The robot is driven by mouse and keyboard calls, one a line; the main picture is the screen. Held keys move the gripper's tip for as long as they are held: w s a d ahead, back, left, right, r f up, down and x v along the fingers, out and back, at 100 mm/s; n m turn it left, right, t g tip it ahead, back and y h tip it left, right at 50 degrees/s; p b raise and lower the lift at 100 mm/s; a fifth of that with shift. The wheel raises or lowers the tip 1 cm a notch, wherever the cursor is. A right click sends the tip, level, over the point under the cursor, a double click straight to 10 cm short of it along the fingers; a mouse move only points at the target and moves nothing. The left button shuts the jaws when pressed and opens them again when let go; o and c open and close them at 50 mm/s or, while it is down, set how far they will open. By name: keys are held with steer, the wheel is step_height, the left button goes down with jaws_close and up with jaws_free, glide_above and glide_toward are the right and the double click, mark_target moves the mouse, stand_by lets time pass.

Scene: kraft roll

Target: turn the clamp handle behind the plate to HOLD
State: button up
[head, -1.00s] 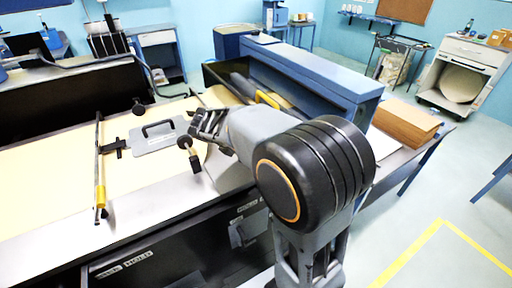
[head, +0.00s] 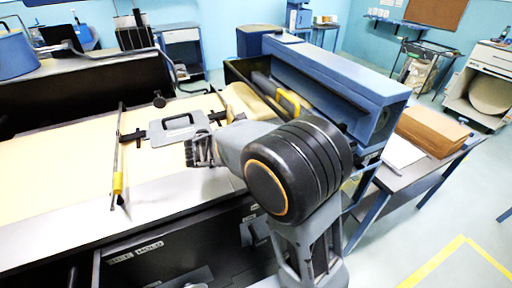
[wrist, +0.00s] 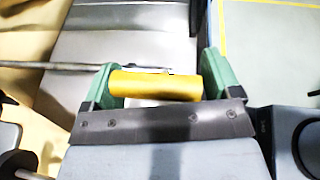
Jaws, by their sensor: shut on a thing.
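The grey plate (head: 178,133) with a black carrying handle lies on the tan paper in the head view. My gripper (head: 203,153) is just to the right of it and nearer me, above the table's front edge. In the wrist view my gripper (wrist: 156,84) has its green fingers at both ends of a yellow cylindrical grip (wrist: 155,86), shut on it. A thin metal rod (wrist: 60,66) runs in from the left toward this grip. It seems to be the clamp handle's grip; the head view hides it behind my gripper. I cannot tell the handle's setting.
Labels (head: 135,250), hard to read, sit on the dark front panel. A long blue housing (head: 335,85) stands at right, with brown stacked sheets (head: 430,130) beyond it. Floor is open at right.

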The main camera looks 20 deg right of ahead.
stand_by(0.3)
steer(key=o, duration=1.1)
steer(key=shift+a, duration=0.1)
steer(key=b+v, duration=0.1)
steer(key=v, duration=1.2)
steer(key=shift+a, duration=0.35)
steer(key=shift+r, duration=0.1)
